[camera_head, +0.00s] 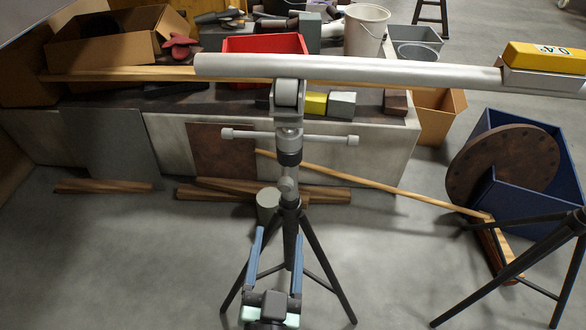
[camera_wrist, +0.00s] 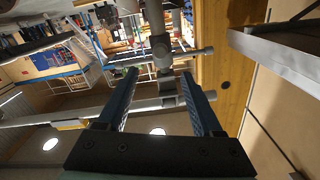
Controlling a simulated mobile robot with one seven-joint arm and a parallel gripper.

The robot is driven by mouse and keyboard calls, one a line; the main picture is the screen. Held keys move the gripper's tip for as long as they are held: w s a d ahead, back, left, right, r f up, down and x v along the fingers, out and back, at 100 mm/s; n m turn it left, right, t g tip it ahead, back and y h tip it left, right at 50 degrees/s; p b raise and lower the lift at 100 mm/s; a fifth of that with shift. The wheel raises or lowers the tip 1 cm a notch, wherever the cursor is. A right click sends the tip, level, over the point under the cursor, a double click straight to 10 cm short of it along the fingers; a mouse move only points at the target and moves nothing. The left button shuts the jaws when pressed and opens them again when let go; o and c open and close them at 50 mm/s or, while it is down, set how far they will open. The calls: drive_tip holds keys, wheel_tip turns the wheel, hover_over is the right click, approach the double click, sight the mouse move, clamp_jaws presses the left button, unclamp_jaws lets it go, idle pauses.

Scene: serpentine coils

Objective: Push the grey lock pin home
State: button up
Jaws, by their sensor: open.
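A dark tripod stand (camera_head: 290,215) has a grey roller head, a thin crossbar (camera_head: 325,139) with pale end knobs, and a small grey fitting (camera_head: 288,187) low on its column. This fitting may be the lock pin; I cannot be sure, nor tell how far in it sits. My gripper (camera_head: 280,232) is open, fingers pointing up in front of the column, with nothing seen held. In the wrist view my gripper (camera_wrist: 159,72) has its two blue fingers apart on either side of the grey stand parts (camera_wrist: 167,88). Contact cannot be told.
A long pale pipe (camera_head: 400,72) crosses above the stand, with a yellow level (camera_head: 545,58) at right. Behind is a cluttered bench with a red tray (camera_head: 265,44). A grey cylinder (camera_head: 268,203) shows beside the column.

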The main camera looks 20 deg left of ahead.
sight(285, 189)
drive_tip(key=b+x, duration=0.1)
drive_tip(key=x, duration=1.1)
drive_tip(key=shift+w+a+b, duration=0.15)
drive_tip(key=shift+w+b, duration=0.25)
clamp_jaws()
drive_tip(key=shift+f, duration=0.1)
idle(0.8)
